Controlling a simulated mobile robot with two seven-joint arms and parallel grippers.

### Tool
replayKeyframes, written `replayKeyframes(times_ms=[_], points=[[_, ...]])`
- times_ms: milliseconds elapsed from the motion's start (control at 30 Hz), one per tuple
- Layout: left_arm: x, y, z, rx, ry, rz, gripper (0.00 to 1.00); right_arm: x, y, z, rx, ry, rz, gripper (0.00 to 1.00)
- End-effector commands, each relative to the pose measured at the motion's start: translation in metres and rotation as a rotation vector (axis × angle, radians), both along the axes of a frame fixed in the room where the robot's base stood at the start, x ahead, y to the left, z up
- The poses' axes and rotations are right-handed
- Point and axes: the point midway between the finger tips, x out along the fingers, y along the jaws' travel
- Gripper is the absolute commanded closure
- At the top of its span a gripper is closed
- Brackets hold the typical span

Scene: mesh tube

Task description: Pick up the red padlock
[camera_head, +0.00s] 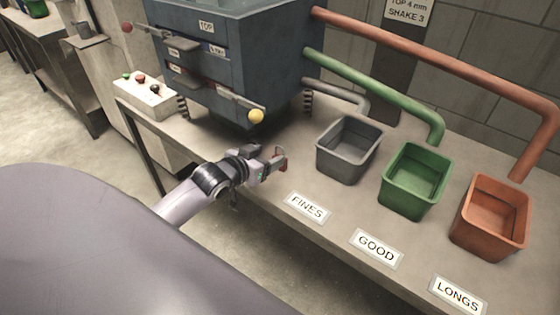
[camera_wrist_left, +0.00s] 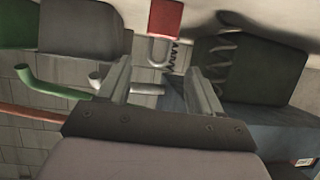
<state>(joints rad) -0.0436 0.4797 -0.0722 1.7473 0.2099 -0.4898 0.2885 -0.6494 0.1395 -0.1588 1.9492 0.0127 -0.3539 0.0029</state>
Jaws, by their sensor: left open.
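The red padlock (camera_head: 281,159) shows as a small red patch at the fingertips of my left gripper (camera_head: 271,164), near the front edge of the bench. In the left wrist view the padlock (camera_wrist_left: 165,18) has a red body at the top edge, partly cut off, and a grey shackle pointing toward the gripper. My left gripper (camera_wrist_left: 158,68) is open, with its two fingers on either side of the line to the shackle. I cannot tell whether the fingers touch the padlock. My right gripper is in neither view.
The blue sieve machine (camera_head: 225,55) stands behind the gripper, with a yellow-knobbed lever (camera_head: 256,116). A grey bin (camera_head: 347,150), a green bin (camera_head: 412,182) and an orange bin (camera_head: 490,215) stand to the right on the bench, behind labels. A white button box (camera_head: 146,98) is at left.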

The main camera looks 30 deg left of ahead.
Motion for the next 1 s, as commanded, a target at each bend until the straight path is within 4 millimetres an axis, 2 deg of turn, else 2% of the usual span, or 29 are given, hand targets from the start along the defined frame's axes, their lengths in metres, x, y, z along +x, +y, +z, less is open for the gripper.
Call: replayKeyframes(times_ms=[300,667,733,867,900,1000], points=[[0.033,-0.003,-0.018,0.0,0.0,0.0,0.35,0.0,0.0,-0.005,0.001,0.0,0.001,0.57],[0.04,-0.003,-0.021,0.001,0.001,-0.001,0.35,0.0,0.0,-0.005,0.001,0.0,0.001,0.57],[0.039,-0.003,-0.021,0.001,0.001,-0.001,0.51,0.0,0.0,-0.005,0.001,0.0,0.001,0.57],[0.039,-0.003,-0.02,0.001,0.001,-0.001,0.94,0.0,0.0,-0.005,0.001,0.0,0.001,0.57],[0.039,-0.003,-0.02,0.001,0.001,-0.001,0.98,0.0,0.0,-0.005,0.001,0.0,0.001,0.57],[0.039,-0.003,-0.02,0.001,0.0,-0.001,0.98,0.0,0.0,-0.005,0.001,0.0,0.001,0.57]])
